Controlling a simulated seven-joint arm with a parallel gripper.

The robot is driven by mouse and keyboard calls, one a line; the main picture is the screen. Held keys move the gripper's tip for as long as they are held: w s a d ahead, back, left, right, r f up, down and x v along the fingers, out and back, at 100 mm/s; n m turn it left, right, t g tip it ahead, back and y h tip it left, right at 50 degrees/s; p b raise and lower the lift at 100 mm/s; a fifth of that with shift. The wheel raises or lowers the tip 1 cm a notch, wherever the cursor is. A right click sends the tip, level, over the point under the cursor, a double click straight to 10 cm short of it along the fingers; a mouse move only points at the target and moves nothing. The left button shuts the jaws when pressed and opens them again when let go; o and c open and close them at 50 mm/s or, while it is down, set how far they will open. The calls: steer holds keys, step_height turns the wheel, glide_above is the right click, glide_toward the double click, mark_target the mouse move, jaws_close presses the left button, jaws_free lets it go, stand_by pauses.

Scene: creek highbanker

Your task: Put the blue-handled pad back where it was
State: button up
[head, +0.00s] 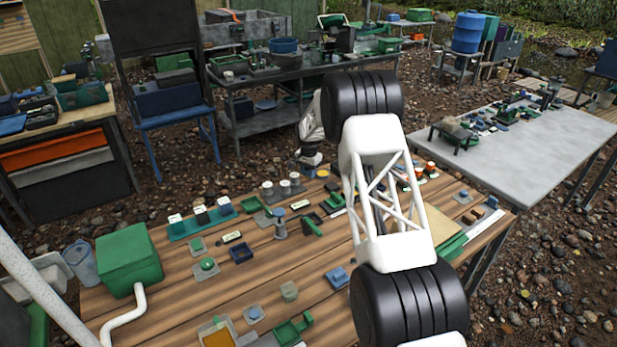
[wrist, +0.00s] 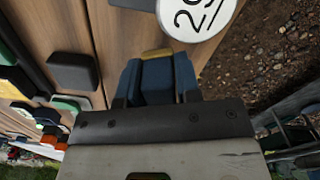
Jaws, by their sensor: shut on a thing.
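My gripper (wrist: 156,92) is shut on a blue block-like part with a yellowish strip along its far edge, which looks like the blue-handled pad (wrist: 150,76). The pad's underside is hidden, and I cannot tell whether it touches the wooden table (wrist: 110,35). A white disc marked "29" (wrist: 190,15) on a grey-blue base lies just beyond the pad, to its right. In the head view my gripper (head: 311,160) is small, over the far edge of the wooden table (head: 185,290); the pad is too small to make out clearly there.
A dark rounded block (wrist: 73,70) lies left of the pad. A green box (head: 128,258) with a white pipe stands at the table's left. Several small blocks and trays crowd the tabletop, with bare wood between them. A grey table (head: 540,140) stands at right.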

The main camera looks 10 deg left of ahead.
steer(key=shift+f, duration=1)
steer(key=shift+f, duration=0.1)
steer(key=o, duration=0.9)
steer(key=shift+r, duration=6.1)
